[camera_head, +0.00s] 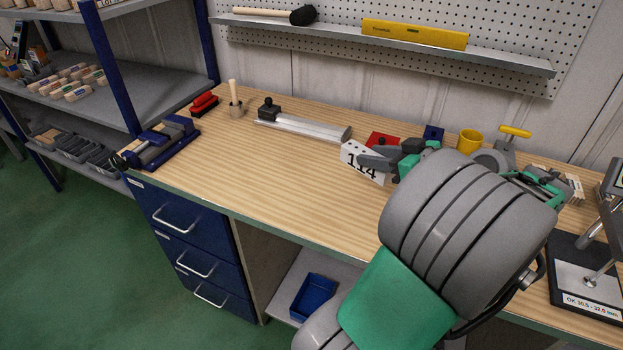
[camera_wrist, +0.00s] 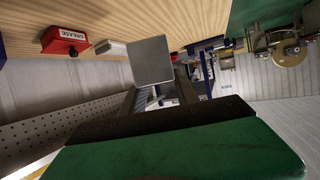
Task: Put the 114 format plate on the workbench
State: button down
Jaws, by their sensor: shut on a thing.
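The 114 format plate (camera_head: 361,164) is a white plate with black digits, held in the jaws of my gripper (camera_head: 376,162) over the workbench (camera_head: 270,170) in the head view. My gripper is shut on it. The plate is tilted, and I cannot tell whether its lower edge touches the wood. In the wrist view, a grey square face between the jaws (camera_wrist: 151,61) looks like the plate. My arm hides part of the bench's right side.
A metal rail tool (camera_head: 305,130) lies behind the plate. A red GREASE box (camera_wrist: 64,41) and a yellow cup (camera_head: 470,141) are close by. A blue clamp device (camera_head: 160,143) sits at the left end. The bench's front left middle is clear.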

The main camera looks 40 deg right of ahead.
aim_at(342, 156)
jog(key=x, duration=0.5)
jog(key=a+p+x, duration=0.1)
jog(key=x, duration=0.2)
jog(key=shift+w+a+f, duration=0.1)
jog(key=shift+a+f, duration=0.05)
jog(key=shift+f, duration=0.2)
jog(key=w+f, duration=0.2)
jog(key=f, duration=0.1)
jog(key=w+f, duration=0.1)
jog(key=shift+w+a+f, duration=0.1)
jog(key=shift+a+f, duration=0.05)
jog(key=shift+a, duration=0.2)
jog(key=shift+w+a+f, duration=0.1)
jog(key=shift+w+f, duration=0.1)
jog(key=shift+f, duration=0.05)
jog(key=shift+w+a+f, duration=0.1)
jog(key=shift+w+f, duration=0.05)
jog(key=shift+f, duration=0.8)
jog(key=shift+w+f, duration=0.1)
jog(key=shift+f, duration=0.8)
jog(key=shift+f, duration=0.1)
jog(key=c, duration=0.9)
grip_release()
jog(key=shift+s, duration=0.35)
jog(key=v, duration=1.1)
jog(key=shift+s+b, duration=0.15)
jog(key=shift+b, duration=0.25)
